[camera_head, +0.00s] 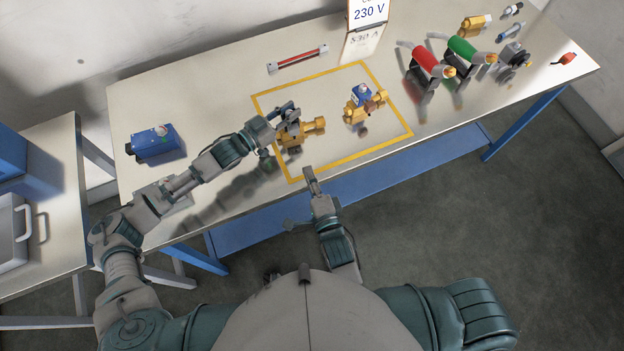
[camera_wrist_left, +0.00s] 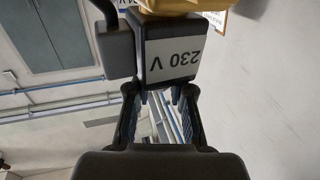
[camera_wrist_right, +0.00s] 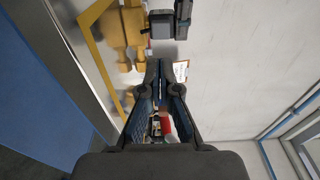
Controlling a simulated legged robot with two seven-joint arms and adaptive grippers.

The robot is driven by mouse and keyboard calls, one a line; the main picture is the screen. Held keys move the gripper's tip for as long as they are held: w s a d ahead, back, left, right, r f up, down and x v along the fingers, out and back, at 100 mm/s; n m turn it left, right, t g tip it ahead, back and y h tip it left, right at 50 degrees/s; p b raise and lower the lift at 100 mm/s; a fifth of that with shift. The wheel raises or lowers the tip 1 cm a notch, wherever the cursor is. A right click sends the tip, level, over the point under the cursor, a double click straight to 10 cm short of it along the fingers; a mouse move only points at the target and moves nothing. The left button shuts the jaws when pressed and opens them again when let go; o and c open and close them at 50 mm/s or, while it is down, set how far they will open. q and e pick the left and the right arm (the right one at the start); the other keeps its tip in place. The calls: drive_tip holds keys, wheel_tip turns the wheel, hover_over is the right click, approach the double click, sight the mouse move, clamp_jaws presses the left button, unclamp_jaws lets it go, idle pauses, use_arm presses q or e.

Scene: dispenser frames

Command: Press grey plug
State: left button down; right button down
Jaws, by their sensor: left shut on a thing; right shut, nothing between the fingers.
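My left gripper (camera_head: 287,111) is at the nearer yellow body (camera_head: 296,136), inside the yellow taped outline. In the left wrist view, its fingers (camera_wrist_left: 160,98) close on the end of a dark grey block labelled 230 V (camera_wrist_left: 172,50), with yellow material above it. A smaller grey piece (camera_wrist_left: 115,50) sits beside the block; I cannot tell which is the grey plug. My right gripper (camera_head: 310,176) is shut and empty at the table's front edge, short of the yellow body. The right wrist view shows its fingertips together (camera_wrist_right: 160,78) below a grey block (camera_wrist_right: 162,24).
A second yellow body with a blue box (camera_head: 361,94) stands right of my left gripper. A blue box (camera_head: 153,144) is at the table's left. A 230 V sign (camera_head: 368,14), red and green connectors (camera_head: 427,60) and smaller parts stand at the back and right.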

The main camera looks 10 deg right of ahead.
use_arm(q)
drive_tip(key=shift+a, duration=0.1)
use_arm(e)
drive_tip(key=shift+v, duration=1)
use_arm(q)
drive_tip(key=c, duration=1)
unclamp_jaws()
drive_tip(key=shift+w, duration=0.1)
drive_tip(key=shift+o, duration=0.2)
drive_tip(key=shift+a, duration=0.1)
